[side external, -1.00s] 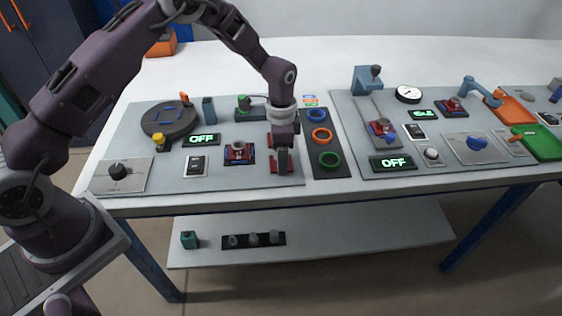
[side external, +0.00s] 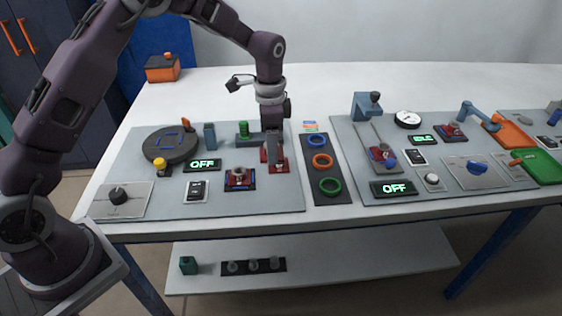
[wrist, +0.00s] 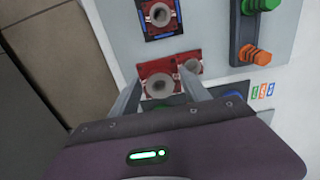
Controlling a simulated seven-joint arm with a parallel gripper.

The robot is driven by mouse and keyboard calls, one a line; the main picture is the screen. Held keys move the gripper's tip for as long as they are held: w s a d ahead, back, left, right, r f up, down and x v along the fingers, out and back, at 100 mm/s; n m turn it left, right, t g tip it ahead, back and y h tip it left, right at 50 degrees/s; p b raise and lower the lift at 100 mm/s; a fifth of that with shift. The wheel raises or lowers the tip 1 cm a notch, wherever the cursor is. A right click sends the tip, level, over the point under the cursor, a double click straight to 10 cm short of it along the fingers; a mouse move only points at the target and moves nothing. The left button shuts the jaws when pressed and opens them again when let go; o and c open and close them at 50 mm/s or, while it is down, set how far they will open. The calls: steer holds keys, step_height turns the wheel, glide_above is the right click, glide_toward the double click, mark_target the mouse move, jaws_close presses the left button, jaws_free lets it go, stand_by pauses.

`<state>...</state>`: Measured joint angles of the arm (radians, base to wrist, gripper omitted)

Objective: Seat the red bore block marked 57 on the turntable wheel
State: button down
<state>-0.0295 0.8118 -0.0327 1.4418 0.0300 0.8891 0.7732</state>
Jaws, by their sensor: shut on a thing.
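The turntable wheel (side external: 170,151) is a dark disc at the left of the near panel. A blue square outline on its top is bare. My gripper (side external: 272,162) is low over the right part of that panel, at some red parts. In the wrist view, my gripper (wrist: 160,92) has its fingers on either side of a red bore block (wrist: 160,84) and is shut on it. Its round bore faces the camera. I cannot read a number on it, nor tell whether it is clear of the red piece beneath.
Another red bore block (side external: 239,177) sits on a dark blue-edged base left of my gripper. A blue-grey post (side external: 209,136) and a green cylinder (side external: 243,130) stand between gripper and wheel. A yellow knob (side external: 160,164) is at the wheel's front edge. A ring board (side external: 320,162) lies to the right.

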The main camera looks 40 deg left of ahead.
steer(key=s+a, duration=0.2)
steer(key=a, duration=1.7)
glide_toward(169, 143)
steer(key=shift+w+a, duration=0.3)
steer(key=shift+f, duration=2.6)
steer(key=shift+f, duration=0.7)
steer(key=shift+c, duration=2.2)
jaws_free()
steer(key=shift+s+d+f, duration=0.1)
steer(key=shift+c, duration=0.3)
steer(key=shift+o, duration=0.5)
steer(key=shift+s+d, duration=0.1)
